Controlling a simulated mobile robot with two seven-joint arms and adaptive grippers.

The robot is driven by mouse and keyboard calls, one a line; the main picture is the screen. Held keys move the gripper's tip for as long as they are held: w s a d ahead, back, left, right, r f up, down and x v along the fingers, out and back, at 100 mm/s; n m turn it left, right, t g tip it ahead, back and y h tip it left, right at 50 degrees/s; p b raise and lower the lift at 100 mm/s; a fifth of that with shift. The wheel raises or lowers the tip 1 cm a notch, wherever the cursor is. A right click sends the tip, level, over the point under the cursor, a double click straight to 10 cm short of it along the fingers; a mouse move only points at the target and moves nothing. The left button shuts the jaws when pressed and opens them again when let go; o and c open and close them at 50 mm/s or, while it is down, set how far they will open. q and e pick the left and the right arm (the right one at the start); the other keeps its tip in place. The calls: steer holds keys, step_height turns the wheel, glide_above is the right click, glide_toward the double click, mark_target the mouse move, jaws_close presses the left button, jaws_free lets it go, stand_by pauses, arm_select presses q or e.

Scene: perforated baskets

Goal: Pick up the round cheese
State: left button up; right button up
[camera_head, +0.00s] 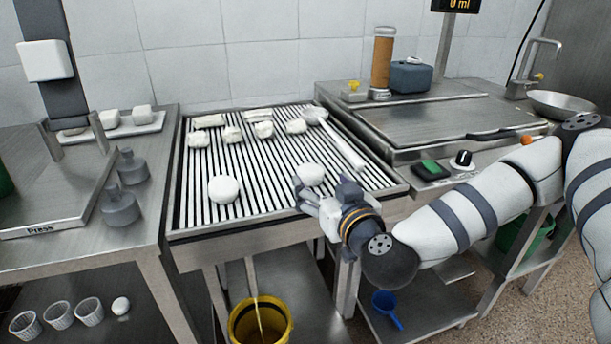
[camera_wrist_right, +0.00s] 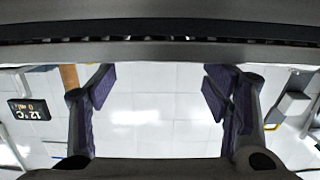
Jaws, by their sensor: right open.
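A white round cheese (camera_head: 224,189) sits on the slatted draining table (camera_head: 176,190), towards its front left. A second rounded white piece (camera_head: 310,174) is near the front right of the slats, partly hidden by my right gripper. My right gripper (camera_head: 322,188) is open at the table's front right edge, just in front of that second piece. In the right wrist view its two fingers (camera_wrist_right: 158,92) are spread, with only tiled wall visible between them and no cheese. My left gripper is not in view.
Several irregular white pieces (camera_head: 263,130) and a white long-handled tool (camera_head: 341,138) lie at the back of the slats. A steel counter with a control knob (camera_head: 462,158) is on the right. The press table (camera_head: 60,188) is on the left. A yellow bucket (camera_head: 260,322) stands below.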

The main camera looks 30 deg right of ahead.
mark_target(315, 175)
steer(key=x, duration=0.5)
steer(key=shift+w+b, duration=0.1)
steer(key=shift+b, duration=0.3)
steer(key=c, duration=1.2)
steer(key=shift+c, duration=0.2)
